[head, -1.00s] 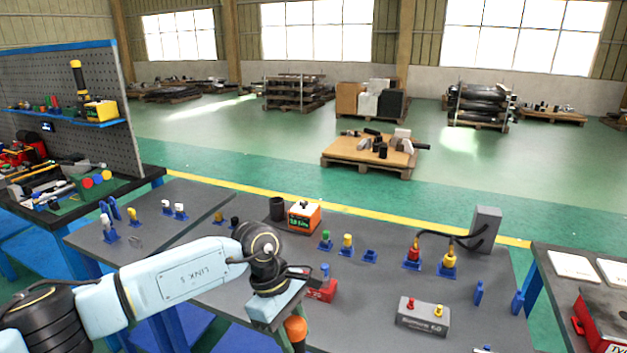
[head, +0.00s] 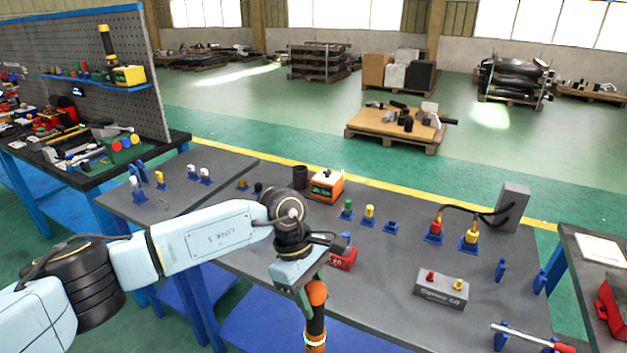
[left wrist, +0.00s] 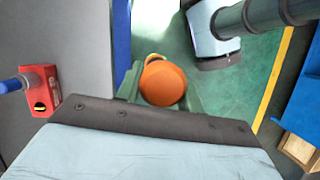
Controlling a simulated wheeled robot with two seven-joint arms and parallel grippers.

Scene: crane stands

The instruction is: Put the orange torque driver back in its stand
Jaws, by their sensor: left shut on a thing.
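My left gripper (head: 312,285) is shut on the orange torque driver (head: 317,298), which hangs roughly upright, orange end up, with a dark body and an orange lower part. In the left wrist view its rounded orange top (left wrist: 163,82) sits between the fingers, with green floor around it, beside the bench's blue edge. An empty-looking blue stand (head: 390,227) is on the bench behind; I cannot tell whether it is the driver's own. Two narrow blue holders (head: 500,270) stand further right. My right gripper is not in view.
On the grey bench (head: 370,285) a red block (head: 343,259) stands close behind the gripper. A grey box (head: 441,289), an orange-fronted meter (head: 326,185) and several blue stands with coloured plugs are around.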

